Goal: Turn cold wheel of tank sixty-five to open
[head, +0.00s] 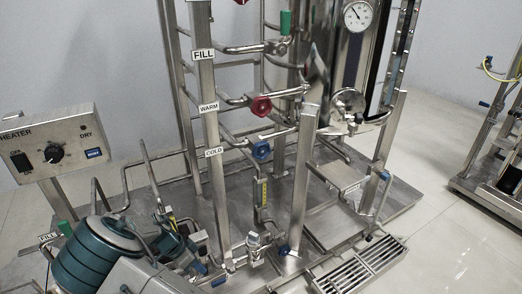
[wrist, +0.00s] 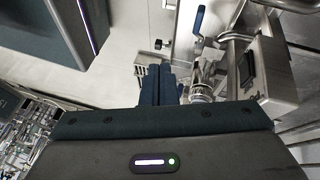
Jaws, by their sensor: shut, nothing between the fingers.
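The cold wheel (head: 261,150) is a small blue handwheel on a pipe beside the COLD label (head: 214,152) in the head view. It is not recognisable in the wrist view. I cannot tell from its face how far it is turned. The tank (head: 320,70) is a steel vessel behind the pipes, only partly in view; no number sixty-five is readable. My gripper (wrist: 159,72) shows in the wrist view with its dark fingers together and empty. It touches no wheel there.
The red wheel (head: 261,106) sits above the blue one, by the WARM label (head: 208,107). Steel posts and pipes crowd around both. A heater box (head: 55,145) stands at left. A floor grate (head: 360,265) lies at front right. A blue-handled lever (wrist: 198,22) is near my fingers.

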